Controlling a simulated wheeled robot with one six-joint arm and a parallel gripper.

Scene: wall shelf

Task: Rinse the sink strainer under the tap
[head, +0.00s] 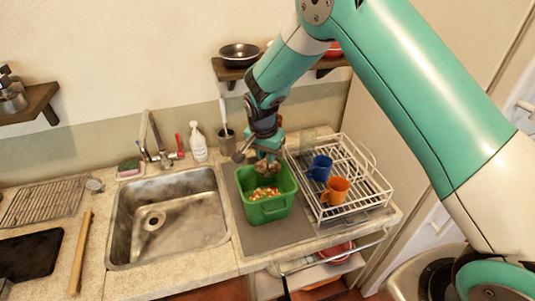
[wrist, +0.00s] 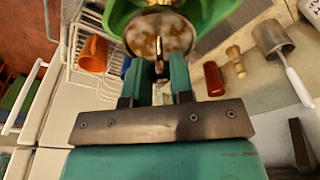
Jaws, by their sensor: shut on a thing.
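My gripper (head: 266,152) is over the green bin (head: 283,206) to the right of the sink, which holds colourful scraps. In the wrist view the gripper (wrist: 160,72) is shut on the sink strainer (wrist: 146,38) by its stem. The strainer is a round metal piece with brownish patches on its face. It also shows small and partly hidden in the head view (head: 266,168), above the scraps. The steel sink (head: 185,213) is empty, with a round drain (head: 153,221). The tap (head: 158,152) stands at its back edge; no water is visible from it.
A white dish rack (head: 362,187) with a blue mug (head: 320,168) and an orange mug (head: 336,190) stands right of the bin. A soap bottle (head: 198,145) and a brush holder (head: 226,145) stand behind, between tap and bin. A wall shelf (head: 225,73) is above.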

